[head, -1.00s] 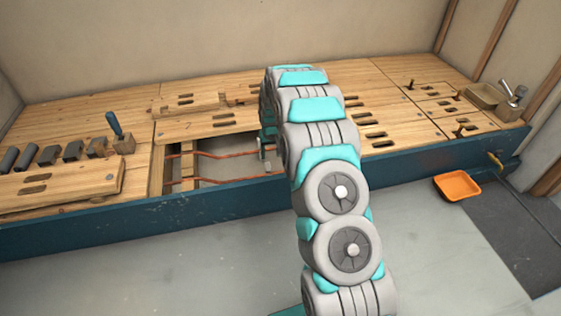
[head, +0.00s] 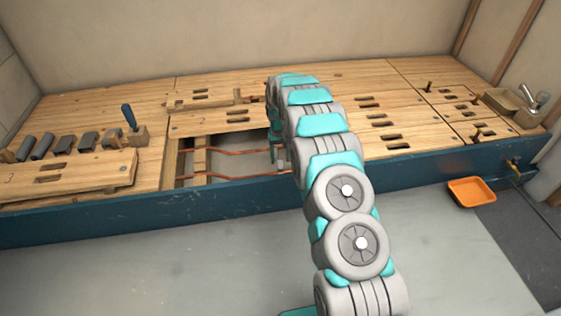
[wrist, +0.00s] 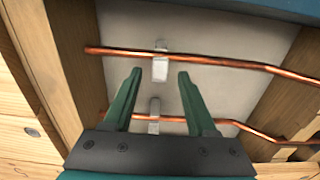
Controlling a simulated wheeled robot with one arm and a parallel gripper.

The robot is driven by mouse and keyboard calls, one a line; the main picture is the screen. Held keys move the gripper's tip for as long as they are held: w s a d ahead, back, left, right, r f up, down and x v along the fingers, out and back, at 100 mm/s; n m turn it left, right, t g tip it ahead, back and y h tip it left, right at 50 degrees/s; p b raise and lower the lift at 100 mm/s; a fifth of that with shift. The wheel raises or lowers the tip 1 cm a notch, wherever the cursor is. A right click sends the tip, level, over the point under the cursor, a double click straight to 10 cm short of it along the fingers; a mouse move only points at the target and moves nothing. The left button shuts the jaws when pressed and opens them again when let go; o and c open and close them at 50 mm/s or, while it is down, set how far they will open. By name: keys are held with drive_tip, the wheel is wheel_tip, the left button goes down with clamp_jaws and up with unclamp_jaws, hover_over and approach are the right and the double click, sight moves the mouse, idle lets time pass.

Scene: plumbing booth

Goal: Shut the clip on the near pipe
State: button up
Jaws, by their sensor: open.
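Two copper pipes cross the floor opening. In the wrist view the near pipe (wrist: 220,61) is the upper one, by the blue front rail; in the head view it is the lower one (head: 225,178). A pale grey clip (wrist: 160,67) sits at the near pipe; I cannot tell whether it is fully open. The far pipe (wrist: 233,124) has a similar clip (wrist: 154,116). My gripper (wrist: 159,73) is open, its green fingertips left and right of the near clip, apart from it. In the head view my arm mostly hides the gripper and clips.
Wooden joists (wrist: 75,55) wall the opening on both sides. A blue rail (head: 120,217) runs along the front. Loose boards (head: 75,180) and a block with a blue-handled tool (head: 128,117) lie left. An orange tray (head: 472,192) is on the floor at right.

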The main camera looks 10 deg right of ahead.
wheel_tip(320, 180, down, 2)
clamp_jaws()
idle(0.6)
